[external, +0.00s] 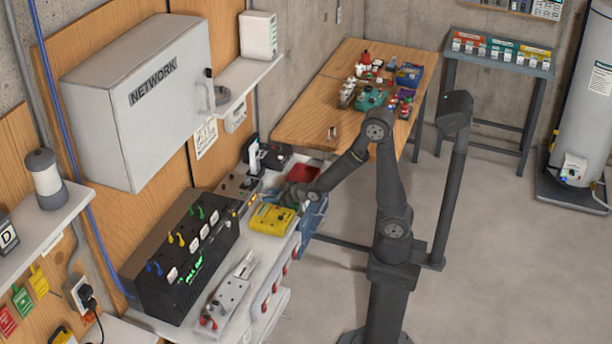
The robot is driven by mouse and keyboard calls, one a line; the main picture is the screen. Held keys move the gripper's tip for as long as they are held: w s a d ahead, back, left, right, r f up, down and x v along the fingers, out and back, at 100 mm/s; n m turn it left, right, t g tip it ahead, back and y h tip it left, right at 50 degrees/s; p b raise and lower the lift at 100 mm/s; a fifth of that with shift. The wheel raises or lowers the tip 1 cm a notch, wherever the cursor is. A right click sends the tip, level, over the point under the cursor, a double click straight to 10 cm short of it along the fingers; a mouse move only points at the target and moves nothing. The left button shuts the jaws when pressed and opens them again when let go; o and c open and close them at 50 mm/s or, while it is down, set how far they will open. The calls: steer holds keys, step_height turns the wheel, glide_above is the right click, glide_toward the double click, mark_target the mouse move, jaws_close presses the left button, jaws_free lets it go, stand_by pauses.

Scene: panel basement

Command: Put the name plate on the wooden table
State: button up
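The wooden table (310,112) stands at the back, with several small items on its right half and mostly bare wood at its left and front. I cannot pick out the name plate with certainty. The grey cabinet carries dark NETWORK lettering (153,82), but I cannot tell if this is a separate plate. My gripper (288,194) is low over the far end of the white bench (262,246), near a yellow box (271,218) and a red bin (303,174). Its fingers are too small and dark to show whether they are open or hold anything.
A black box (183,256) with coloured levers stands on the left of the bench. The grey cabinet (150,120) and a white shelf (245,84) jut from the wall above. A small object (332,133) sits near the table's front edge. A side stand (503,66) holds coloured bins.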

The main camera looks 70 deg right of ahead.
jaws_close()
steer(key=shift+r, duration=0.1)
